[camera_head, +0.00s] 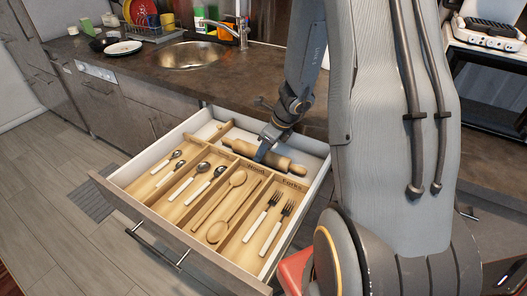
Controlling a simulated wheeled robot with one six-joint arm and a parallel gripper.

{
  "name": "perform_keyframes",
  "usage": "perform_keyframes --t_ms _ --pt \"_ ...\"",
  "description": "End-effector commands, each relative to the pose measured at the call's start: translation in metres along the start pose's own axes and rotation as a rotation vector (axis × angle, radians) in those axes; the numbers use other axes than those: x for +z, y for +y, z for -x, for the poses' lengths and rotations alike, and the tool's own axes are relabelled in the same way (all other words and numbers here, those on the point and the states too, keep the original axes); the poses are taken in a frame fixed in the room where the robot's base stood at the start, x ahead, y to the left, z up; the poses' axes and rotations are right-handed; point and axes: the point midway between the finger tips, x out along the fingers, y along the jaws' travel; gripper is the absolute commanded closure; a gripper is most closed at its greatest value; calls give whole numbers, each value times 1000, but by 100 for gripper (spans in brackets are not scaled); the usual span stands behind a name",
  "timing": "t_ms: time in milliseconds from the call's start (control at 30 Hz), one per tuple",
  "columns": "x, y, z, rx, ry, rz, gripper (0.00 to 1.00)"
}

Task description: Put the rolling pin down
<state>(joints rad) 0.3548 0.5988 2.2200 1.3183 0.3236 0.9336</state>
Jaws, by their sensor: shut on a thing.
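The wooden rolling pin (284,163) is at the back of the open drawer (147,213), lying across the picture behind the divided wooden tray (258,174). The fingertips are small and partly hidden by the wrist.
The tray holds spoons (202,168), wooden spoons (225,218) and forks (264,222) in separate compartments. The countertop (140,62) overhangs behind the drawer, with a sink (190,55) and dish rack (158,33).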

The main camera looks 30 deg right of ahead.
Motion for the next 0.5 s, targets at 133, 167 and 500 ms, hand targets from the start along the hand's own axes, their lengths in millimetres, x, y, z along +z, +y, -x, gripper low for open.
perform_keyframes --t_ms 133,167,500 --pt "-1 0 -2 0 0 0 58" --pt "-1 0 -2 0 0 0 53" --pt "0 0 -1 0 0 0 45"
